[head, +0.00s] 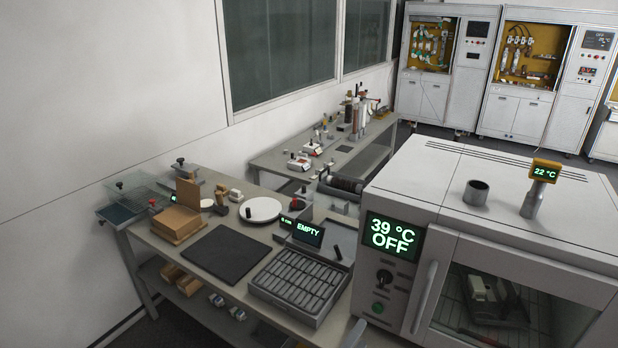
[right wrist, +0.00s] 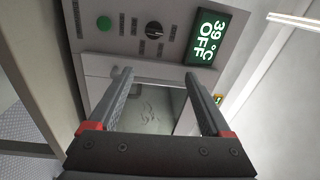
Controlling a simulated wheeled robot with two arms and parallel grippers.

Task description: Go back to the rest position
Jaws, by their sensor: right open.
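My right gripper (right wrist: 157,74) is open in the right wrist view, with nothing between its two fingers. The fingers point at the front of the oven, whose panel (right wrist: 128,22) has a green button and a black knob. In the head view the white oven (head: 405,195) stands at the right, its door closed and its display reading 39 °C OFF. A grey device (head: 484,297) is dimly visible through the door glass. A small grey piece at the bottom edge, left of the oven, may be part of my right gripper. My left gripper is not in view.
A second bench and cabinets (head: 515,112) stand behind.

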